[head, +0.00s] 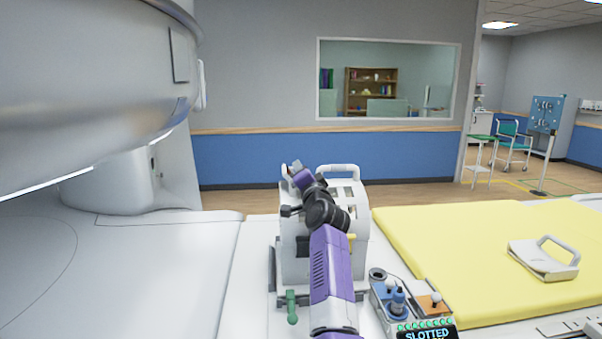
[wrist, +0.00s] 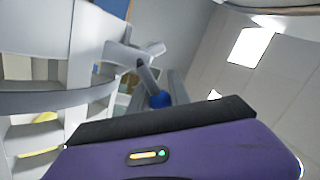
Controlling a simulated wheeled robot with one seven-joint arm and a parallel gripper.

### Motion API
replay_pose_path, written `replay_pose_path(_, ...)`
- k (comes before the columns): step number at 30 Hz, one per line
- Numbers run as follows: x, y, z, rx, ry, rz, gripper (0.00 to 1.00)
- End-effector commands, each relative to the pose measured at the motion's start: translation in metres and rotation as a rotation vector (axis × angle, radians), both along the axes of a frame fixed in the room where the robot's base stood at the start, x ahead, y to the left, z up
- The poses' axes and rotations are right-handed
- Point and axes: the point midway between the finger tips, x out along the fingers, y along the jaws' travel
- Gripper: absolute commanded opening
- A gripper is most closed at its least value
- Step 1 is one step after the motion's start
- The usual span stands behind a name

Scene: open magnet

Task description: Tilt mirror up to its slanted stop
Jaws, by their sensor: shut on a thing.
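A white head coil (head: 350,205) with open windows and a top handle stands upright on the bed. My gripper (head: 294,170) is at its top left, seen from behind, with my purple and black arm in front of the coil. In the wrist view, a blue knob (wrist: 159,100) on a grey stem shows just beyond the purple hand, between the grey fingers. My gripper is shut on it, though the contact itself is partly hidden. I cannot clearly make out the mirror face or its stop in either view.
The large white magnet (head: 90,90) overhangs the left. A yellow mattress (head: 450,250) lies right of the coil, with a white handled plate (head: 542,260) on it. A small panel reading SLOTTED (head: 428,334) and a blue-topped connector (head: 398,300) are in front. A green lever (head: 291,305) stands front left.

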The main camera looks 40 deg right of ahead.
Motion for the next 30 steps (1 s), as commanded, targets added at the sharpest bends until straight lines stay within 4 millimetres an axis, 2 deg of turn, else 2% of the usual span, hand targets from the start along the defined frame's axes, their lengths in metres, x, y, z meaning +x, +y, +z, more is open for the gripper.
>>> replay_pose_path(1, 0.000, -0.001, -0.002, 0.001, 0.002, -0.002, 0.00)
replay_pose_path(2, -0.001, -0.001, -0.002, 0.001, 0.002, -0.002, 0.27)
replay_pose_path(4, 0.000, -0.001, -0.002, 0.001, 0.002, -0.002, 0.41)
replay_pose_path(5, -0.001, -0.001, -0.002, 0.001, 0.002, -0.002, 0.45)
replay_pose_path(17, -0.004, 0.001, -0.002, 0.000, 0.002, 0.000, 0.45)
replay_pose_path(30, -0.053, 0.026, -0.011, -0.001, 0.002, 0.000, 0.45)
